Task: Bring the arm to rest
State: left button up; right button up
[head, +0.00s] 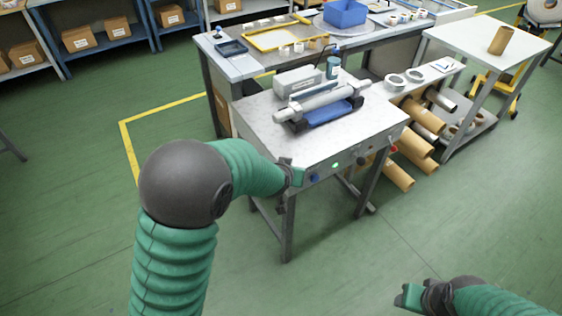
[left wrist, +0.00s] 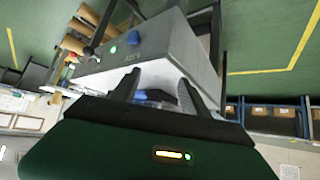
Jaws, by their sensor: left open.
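My left arm comes in from the left in the head view, its green sleeve and dark elbow bent toward the rewinder. My left gripper (head: 296,177) is at the left front edge of the grey rewinder table (head: 270,118), near a blue knob (head: 315,177) on its front panel. In the left wrist view the two dark fingers of the left gripper (left wrist: 157,92) are spread apart, with the table's panel and the blue knob (left wrist: 133,38) beyond them. The knob is not between the fingertips. My right gripper (head: 408,296) is low at the right over open floor; its jaw gap is unclear.
A green light (head: 335,164) is lit on the panel. A roller unit (head: 320,103) lies on the table top. Cardboard tubes (head: 415,150) stick out at its right. A long workbench (head: 245,65) stands behind. The green floor in front is clear.

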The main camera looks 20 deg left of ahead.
pick_arm(q)
jog(key=s+r+g+p, duration=0.2)
jog(key=s+p, duration=0.1)
jog(key=s, duration=0.5)
jog(key=s+r+m+g+p, duration=0.1)
jog(key=s+r+g+p, duration=0.1)
jog(key=s, duration=0.7)
jog(key=s+r+g+p, duration=0.2)
jog(key=s+r+p, duration=0.1)
jog(key=s, duration=0.6)
jog(key=shift+d+r+g+h+p, duration=0.2)
jog(key=shift+g+h+p, duration=0.2)
jog(key=shift+p, duration=0.35)
pick_arm(e)
jog(key=w+v, duration=0.2)
jog(key=v, duration=0.7)
jog(key=shift+d+r, duration=0.25)
jog(key=shift+d, duration=0.2)
pick_arm(q)
jog(key=shift+a, duration=0.1)
pick_arm(e)
jog(key=shift+s+a+r, duration=0.1)
jog(key=shift+s, duration=0.1)
jog(key=shift+w, duration=0.1)
